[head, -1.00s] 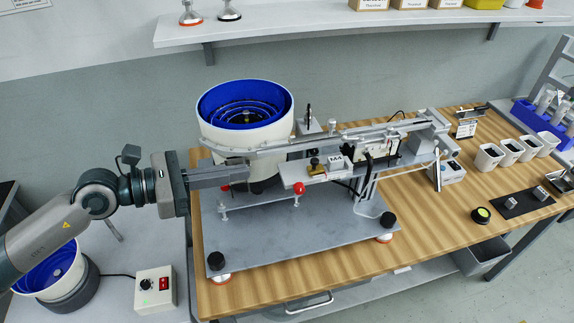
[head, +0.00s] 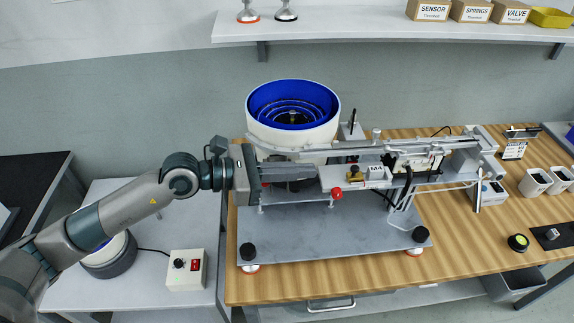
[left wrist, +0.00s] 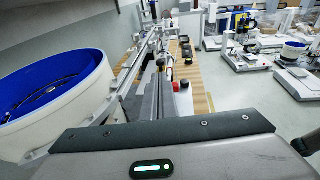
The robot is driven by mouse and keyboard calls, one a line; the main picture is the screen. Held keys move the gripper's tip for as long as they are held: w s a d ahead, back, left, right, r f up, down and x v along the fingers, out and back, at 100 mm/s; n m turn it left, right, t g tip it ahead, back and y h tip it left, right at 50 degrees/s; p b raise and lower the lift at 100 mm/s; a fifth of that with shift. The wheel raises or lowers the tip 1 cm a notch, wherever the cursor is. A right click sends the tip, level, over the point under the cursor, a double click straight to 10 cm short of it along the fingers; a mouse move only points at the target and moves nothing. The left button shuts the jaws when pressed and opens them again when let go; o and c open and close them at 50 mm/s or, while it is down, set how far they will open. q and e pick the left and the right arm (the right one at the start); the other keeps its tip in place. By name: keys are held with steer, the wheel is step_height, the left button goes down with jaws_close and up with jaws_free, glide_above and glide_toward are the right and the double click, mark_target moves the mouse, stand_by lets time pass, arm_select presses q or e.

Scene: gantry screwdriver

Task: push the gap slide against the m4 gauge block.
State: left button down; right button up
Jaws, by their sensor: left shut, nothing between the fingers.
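A pale flat plate (head: 328,178) with a red ball knob (head: 337,193) sits on the feeder rig; I take it for part of the gap slide but cannot tell its exact outline. A small brass piece with a dark knob (head: 353,176) stands on it. Right of that is a pale labelled block (head: 376,172), seemingly the M4 gauge block; any gap between them is too small to judge. My left gripper (head: 312,173) is shut and empty, pointing right, its tips close to the plate's left end; contact is unclear. In the left wrist view the fingers (left wrist: 158,92) lie beside the rail.
The white feeder bowl (head: 293,132) with blue inside stands just behind the gripper. A long rail (head: 350,150) runs right from it. The rig's grey base plate (head: 330,235) has black knobs at its front corners. A control box (head: 187,270) is at left.

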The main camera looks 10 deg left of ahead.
mark_target(353, 168)
arm_select(q)
steer(key=p+x, duration=0.3)
steer(key=x, duration=0.4)
steer(key=shift+w+d+r, duration=0.1)
steer(key=shift+w+d, duration=0.1)
steer(key=shift+d, duration=0.15)
steer(key=shift+w+d+f, duration=0.15)
steer(key=shift+d+f, duration=0.1)
steer(key=shift+d, duration=0.1)
steer(key=shift+d, duration=0.1)
steer(key=shift+w+d+r+p, duration=0.2)
steer(key=shift+d+p, duration=0.2)
steer(key=shift+d, duration=0.2)
steer(key=shift+w+d+f, duration=0.15)
steer(key=shift+d, duration=0.15)
steer(key=shift+a, duration=0.1)
